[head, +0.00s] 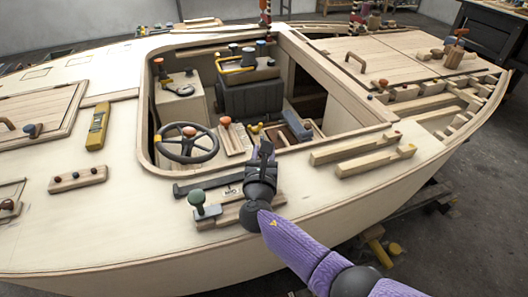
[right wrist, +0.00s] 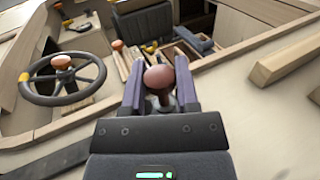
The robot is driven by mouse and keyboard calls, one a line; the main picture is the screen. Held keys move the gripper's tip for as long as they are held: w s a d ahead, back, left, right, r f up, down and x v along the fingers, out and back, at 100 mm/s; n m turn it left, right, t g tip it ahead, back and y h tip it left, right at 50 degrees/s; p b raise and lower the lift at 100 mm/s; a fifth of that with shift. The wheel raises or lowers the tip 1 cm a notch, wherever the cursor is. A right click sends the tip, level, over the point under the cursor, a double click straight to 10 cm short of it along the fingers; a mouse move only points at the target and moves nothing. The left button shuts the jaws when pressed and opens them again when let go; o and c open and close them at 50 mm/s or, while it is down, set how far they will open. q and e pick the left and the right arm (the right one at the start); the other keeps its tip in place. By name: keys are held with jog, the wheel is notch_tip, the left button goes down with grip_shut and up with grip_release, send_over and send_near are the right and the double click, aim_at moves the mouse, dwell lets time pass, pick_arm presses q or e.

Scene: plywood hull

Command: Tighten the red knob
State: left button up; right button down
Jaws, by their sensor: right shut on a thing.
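In the right wrist view a reddish-brown round knob (right wrist: 159,76) on a dark stem sits between the two fingers of my right gripper (right wrist: 160,92). The fingers are closed in on it from both sides. In the head view my right gripper (head: 264,152) is over the near edge of the cockpit opening, with my purple arm coming from the lower right. The gripper hides the knob there. My left gripper is not in view.
A green knob (head: 197,198) stands on a block on the near deck. Wooden bars (head: 362,149) lie to the right. A yellow level (head: 98,127) lies at far left.

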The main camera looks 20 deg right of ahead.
jog(key=m+g+h+b, duration=0.1)
jog(key=m+h, duration=0.1)
jog(key=h, duration=0.1)
jog(key=shift+f+m+g+h, duration=0.1)
jog(key=shift+m+g+h, duration=0.2)
jog(key=shift+g, duration=0.1)
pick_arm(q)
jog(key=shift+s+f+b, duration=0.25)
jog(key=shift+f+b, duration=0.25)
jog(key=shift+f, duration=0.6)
pick_arm(e)
jog(key=shift+m+g+h, duration=0.4)
jog(key=shift+h, duration=0.1)
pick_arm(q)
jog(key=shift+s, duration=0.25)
pick_arm(e)
jog(key=shift+c, duration=1.8)
grip_release()
